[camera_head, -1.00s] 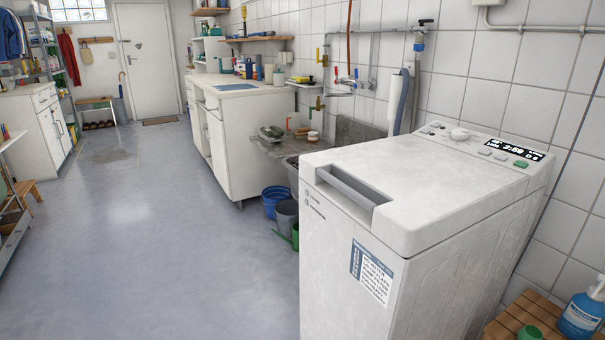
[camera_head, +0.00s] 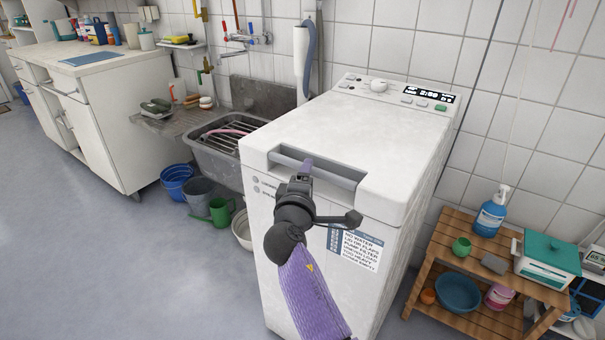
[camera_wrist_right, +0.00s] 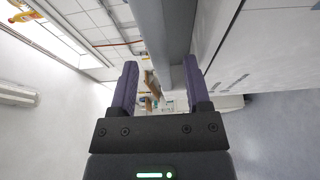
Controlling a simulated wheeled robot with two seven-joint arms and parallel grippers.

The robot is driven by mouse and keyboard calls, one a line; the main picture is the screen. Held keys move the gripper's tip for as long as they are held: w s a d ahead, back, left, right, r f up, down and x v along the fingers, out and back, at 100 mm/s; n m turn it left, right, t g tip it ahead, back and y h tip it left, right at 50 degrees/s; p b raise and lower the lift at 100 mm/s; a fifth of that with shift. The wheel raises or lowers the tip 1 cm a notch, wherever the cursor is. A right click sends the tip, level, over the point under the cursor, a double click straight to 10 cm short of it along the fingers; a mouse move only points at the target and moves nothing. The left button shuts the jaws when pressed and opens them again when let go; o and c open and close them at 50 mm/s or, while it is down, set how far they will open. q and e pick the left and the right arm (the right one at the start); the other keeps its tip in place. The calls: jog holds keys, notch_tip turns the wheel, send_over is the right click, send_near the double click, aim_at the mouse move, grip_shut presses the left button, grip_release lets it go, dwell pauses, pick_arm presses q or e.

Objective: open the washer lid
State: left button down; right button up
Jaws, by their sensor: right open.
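The white top-loading washer (camera_head: 300,240) stands in the middle of the head view. Its lid (camera_head: 330,125) lies flat and closed. A grey handle bar (camera_head: 338,177) crosses the recess in the lid's front edge. My right gripper (camera_head: 306,166) is at the left part of this handle. In the right wrist view the open gripper (camera_wrist_right: 160,80) has the grey bar (camera_wrist_right: 177,35) reaching in between its fingers, nearer the right finger. I cannot tell whether a finger touches it. My left gripper is not in view.
A control panel (camera_head: 395,92) is at the washer's back. A sink (camera_head: 215,148) and buckets (camera_head: 177,182) stand to the left. A wooden shelf (camera_head: 470,262) with bottles and bowls stands close on the right. The floor (camera_head: 120,265) at front left is clear.

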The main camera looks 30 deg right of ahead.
jog(key=shift+b+x, duration=0.3)
jog(key=shift+x, duration=1.2)
grip_shut()
jog(key=shift+f, duration=0.1)
